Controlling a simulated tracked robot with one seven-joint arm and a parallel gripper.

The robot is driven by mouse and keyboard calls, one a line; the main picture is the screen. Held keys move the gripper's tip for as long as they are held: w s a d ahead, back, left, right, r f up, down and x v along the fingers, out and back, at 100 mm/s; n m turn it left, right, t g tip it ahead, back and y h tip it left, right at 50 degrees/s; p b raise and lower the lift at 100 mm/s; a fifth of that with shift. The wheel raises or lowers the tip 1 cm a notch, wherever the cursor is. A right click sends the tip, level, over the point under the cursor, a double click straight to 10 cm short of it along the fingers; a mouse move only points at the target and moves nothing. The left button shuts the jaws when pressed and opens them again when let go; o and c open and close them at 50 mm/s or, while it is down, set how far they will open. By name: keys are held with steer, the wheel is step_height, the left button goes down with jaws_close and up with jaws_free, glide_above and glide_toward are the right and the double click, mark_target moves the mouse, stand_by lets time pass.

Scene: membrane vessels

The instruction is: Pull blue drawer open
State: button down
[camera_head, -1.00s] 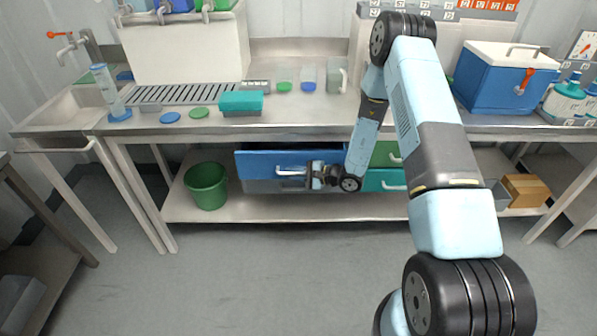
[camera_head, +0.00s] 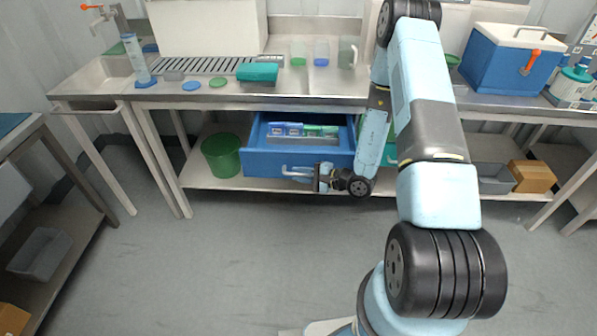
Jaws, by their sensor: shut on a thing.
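The blue drawer (camera_head: 262,163) under the steel bench is pulled out toward me. Small blue-and-white and green-and-white boxes (camera_head: 303,130) show inside it. Its pale bar handle (camera_head: 297,170) is on the front face. My gripper (camera_head: 318,176) is at the right part of the handle and shut on it. The fingertips are small here, and the gripper body partly hides the handle's right end.
A green bucket (camera_head: 222,155) stands on the lower shelf just left of the drawer. The steel bench top (camera_head: 225,98) with teal box (camera_head: 257,73) and vials is above. A brown carton (camera_head: 531,176) sits far right. The floor in front is clear.

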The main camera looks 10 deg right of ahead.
steer(key=shift+s+a, duration=0.15)
steer(key=c, duration=1.4)
jaws_free()
steer(key=v, duration=1.3)
steer(key=shift+d, duration=0.4)
steer(key=shift+s, duration=0.15)
